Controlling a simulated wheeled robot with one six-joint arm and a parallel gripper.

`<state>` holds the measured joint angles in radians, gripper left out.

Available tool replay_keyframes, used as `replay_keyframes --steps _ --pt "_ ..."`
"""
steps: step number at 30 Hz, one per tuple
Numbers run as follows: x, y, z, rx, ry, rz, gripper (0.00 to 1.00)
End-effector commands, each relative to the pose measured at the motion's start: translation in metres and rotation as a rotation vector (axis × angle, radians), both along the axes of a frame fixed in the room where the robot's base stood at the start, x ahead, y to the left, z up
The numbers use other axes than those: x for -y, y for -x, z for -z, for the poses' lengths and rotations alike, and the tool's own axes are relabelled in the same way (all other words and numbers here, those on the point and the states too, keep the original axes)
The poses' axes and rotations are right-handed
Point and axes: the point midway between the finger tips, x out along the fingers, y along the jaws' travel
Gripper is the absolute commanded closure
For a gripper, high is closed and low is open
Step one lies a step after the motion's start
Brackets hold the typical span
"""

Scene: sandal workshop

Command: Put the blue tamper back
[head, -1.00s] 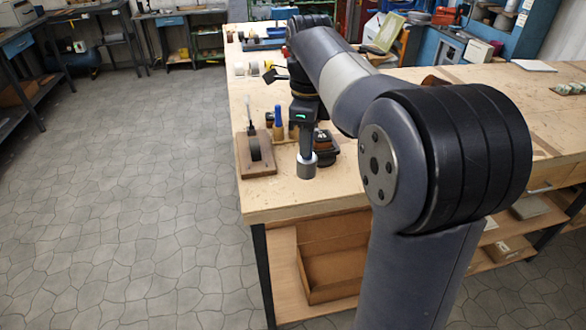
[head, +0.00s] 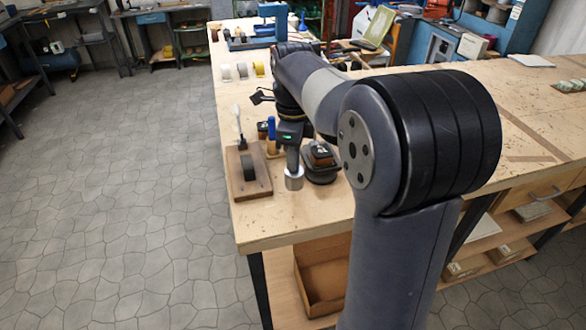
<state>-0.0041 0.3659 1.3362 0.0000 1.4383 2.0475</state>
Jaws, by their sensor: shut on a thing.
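My gripper (head: 292,163) points down over the near left part of the workbench. It is shut on a silver cylindrical piece (head: 294,180), at or just above the bench top; I cannot tell if it touches. Any handle of this piece is hidden by the gripper, so its handle colour does not show. Just behind and left, a blue upright handle (head: 271,127) stands above a small brown block (head: 271,148). I cannot tell which of the two is the blue tamper.
A wooden board (head: 262,186) with a dark disc (head: 248,167) lies left of my gripper. A black-based object (head: 322,174) stands close on the right. Several rolls (head: 242,70) stand farther back. Bare bench top (head: 265,222) lies in front.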

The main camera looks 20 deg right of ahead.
Motion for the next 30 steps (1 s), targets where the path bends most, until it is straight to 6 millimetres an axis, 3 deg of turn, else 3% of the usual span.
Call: replay_keyframes --steps 8,20,21,30 --pt "0.0 0.001 0.034 -0.001 0.0 0.0 1.0" --pt "0.0 0.0 0.04 0.0 0.0 0.0 1.0" --pt "0.0 0.0 0.041 -0.001 0.0 0.0 0.79" --pt "0.0 0.0 0.041 -0.001 0.0 0.0 0.58"
